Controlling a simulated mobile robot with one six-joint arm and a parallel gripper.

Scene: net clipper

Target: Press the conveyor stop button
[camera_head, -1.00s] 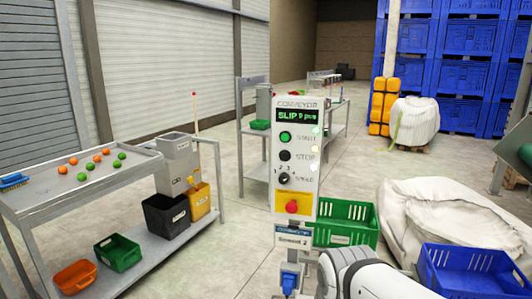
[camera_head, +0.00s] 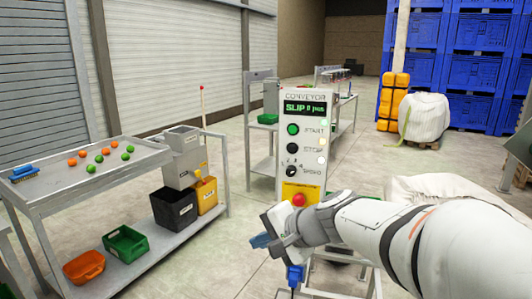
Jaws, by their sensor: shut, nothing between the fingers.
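The conveyor control box (camera_head: 306,140) stands upright in the middle of the view, with a lit display reading SLIP. Its black STOP button (camera_head: 292,148) sits below the green START button (camera_head: 292,129). A numbered speed knob (camera_head: 291,171) is under it, then a red emergency button (camera_head: 299,200) on a yellow plate. My gripper (camera_head: 258,241) is shut and empty, in front of and below the box, its fingers pointing left. My arm comes from the right and hides the lower part of the box. The gripper appears apart from the STOP button.
A grey table (camera_head: 60,202) with orange and green balls stands at left, with bins on its lower shelf. A white sack (camera_head: 440,192) lies at right behind my arm. Blue crates (camera_head: 480,50) are stacked at the back right. Floor left of the box is clear.

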